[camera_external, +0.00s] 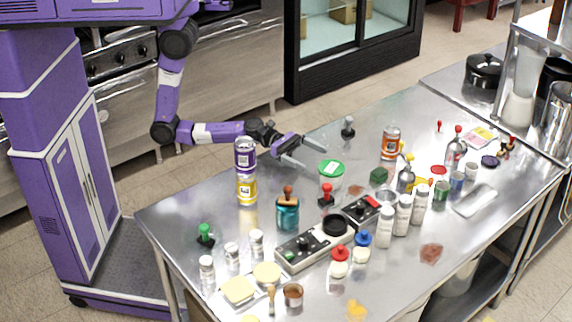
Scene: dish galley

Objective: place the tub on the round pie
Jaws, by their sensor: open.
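A clear tub with a green lid (331,170) stands upright near the middle of the steel table. A round, pale yellow pie (267,274) lies flat near the table's front left, with a squarer pale yellow piece (238,290) beside it. My gripper (314,157) is open and empty. Its fingers are spread just behind and to the left of the tub, at about the height of the lid or above it; I cannot tell whether they touch it.
A purple can above a yellow can (246,190) stands left of the tub. A teal jar (287,213), a red-knobbed stamp (326,196) and a black-and-grey device (313,245) lie between tub and pie. White shakers (257,243) stand behind the pie.

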